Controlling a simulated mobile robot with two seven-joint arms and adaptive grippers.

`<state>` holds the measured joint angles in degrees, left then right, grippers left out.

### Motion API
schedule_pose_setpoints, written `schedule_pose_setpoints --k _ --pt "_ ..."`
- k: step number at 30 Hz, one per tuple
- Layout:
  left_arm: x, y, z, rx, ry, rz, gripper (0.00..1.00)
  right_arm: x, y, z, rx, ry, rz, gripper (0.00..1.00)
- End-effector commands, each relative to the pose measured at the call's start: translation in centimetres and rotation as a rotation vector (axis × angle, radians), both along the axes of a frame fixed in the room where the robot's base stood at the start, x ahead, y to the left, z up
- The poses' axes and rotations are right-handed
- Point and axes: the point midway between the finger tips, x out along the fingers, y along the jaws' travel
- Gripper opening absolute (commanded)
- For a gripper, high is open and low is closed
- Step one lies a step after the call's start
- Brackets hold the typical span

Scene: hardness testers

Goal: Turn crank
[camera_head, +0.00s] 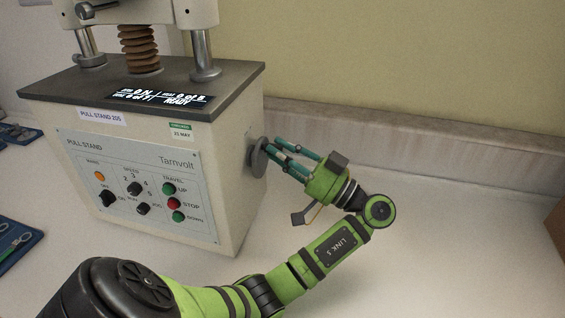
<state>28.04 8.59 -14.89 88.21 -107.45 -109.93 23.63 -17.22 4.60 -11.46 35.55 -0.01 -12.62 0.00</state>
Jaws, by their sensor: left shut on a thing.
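The Tarnvolt pull stand (175,125) is a cream box with a dark top, standing on the counter at the left. Its crank (258,157) is a dark grey round part on the right side wall. My left gripper (272,149) reaches this side with teal fingers pointing left at the crank. The fingers are shut on the crank, and they hide part of it, including any handle. My left arm enters at the bottom left and bends back towards the stand. My right gripper is not in view.
The front panel (137,188) has knobs and coloured buttons. Metal posts and a brown bellows (139,47) rise from the top. Blue trays (17,240) with tools lie at the left edge. A wall ledge (420,140) runs behind.

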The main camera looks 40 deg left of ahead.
Motion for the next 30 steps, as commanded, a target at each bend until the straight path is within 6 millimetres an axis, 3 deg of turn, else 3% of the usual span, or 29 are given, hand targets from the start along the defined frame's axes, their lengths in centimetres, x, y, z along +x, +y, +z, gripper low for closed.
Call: schedule_pose_setpoints --k 16,17,18,30 --pt "-0.07 -0.03 0.52 0.024 -0.026 0.001 0.00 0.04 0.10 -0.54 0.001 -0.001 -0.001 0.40" --pt "-0.07 -0.03 0.52 0.024 -0.026 0.001 0.36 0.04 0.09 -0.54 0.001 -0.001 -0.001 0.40" --pt "-0.07 -0.02 0.51 0.024 -0.026 0.000 0.44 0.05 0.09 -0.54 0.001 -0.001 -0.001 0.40" --pt "0.13 -0.60 -0.07 0.014 -0.020 0.000 0.44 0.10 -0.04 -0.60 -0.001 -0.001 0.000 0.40"
